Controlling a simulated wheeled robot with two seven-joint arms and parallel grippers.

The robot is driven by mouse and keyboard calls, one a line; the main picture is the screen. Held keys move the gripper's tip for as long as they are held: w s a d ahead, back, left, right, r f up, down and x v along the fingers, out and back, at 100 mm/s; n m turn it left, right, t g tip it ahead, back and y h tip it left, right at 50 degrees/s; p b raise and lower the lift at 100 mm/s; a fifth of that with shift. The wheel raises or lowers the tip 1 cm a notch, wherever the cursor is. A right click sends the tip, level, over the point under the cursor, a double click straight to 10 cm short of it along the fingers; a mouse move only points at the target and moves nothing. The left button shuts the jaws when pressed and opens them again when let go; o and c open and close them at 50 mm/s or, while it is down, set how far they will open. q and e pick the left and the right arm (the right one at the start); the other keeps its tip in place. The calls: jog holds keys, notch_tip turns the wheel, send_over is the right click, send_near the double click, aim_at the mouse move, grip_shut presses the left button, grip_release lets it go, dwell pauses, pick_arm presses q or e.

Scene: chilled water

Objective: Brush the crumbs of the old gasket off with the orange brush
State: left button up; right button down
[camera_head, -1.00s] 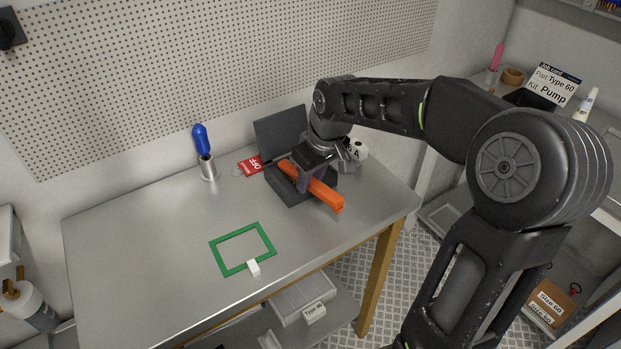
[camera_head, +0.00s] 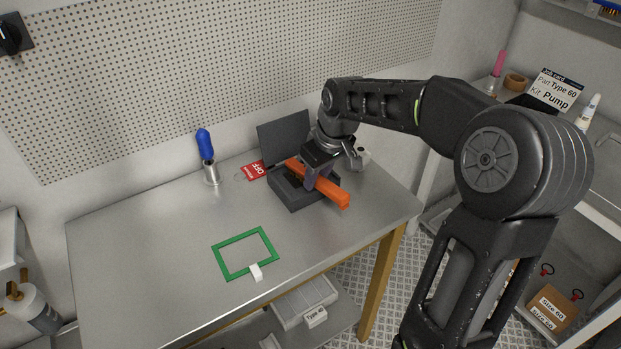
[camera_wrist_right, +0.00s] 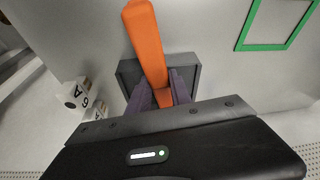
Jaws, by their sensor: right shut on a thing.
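The orange brush (camera_head: 329,190) is held in my right gripper (camera_head: 318,178), which is shut on its handle over the dark grey box. The brush also shows in the right wrist view (camera_wrist_right: 146,45), between the purple-grey fingers (camera_wrist_right: 160,92). The dark grey box (camera_head: 297,200) stands on the table with its lid (camera_head: 284,135) raised at the back. The arm and brush cover much of the box's inside, and I cannot make out any crumbs. Whether the bristles touch the box is hidden. My left gripper is not in view.
A green frame with a white tab (camera_head: 224,262) lies at the table's front. A red OFF tag (camera_head: 256,169) lies left of the box. A white lettered block (camera_wrist_right: 74,94) stands beside the box. The table's left side (camera_head: 130,255) is clear.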

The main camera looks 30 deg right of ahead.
jog(key=shift+w+d, duration=0.2)
jog(key=shift+d, duration=1.65)
jog(key=shift+s, duration=0.1)
jog(key=shift+s+f, duration=0.15)
jog(key=shift+s, duration=0.6)
jog(key=shift+w, duration=0.7)
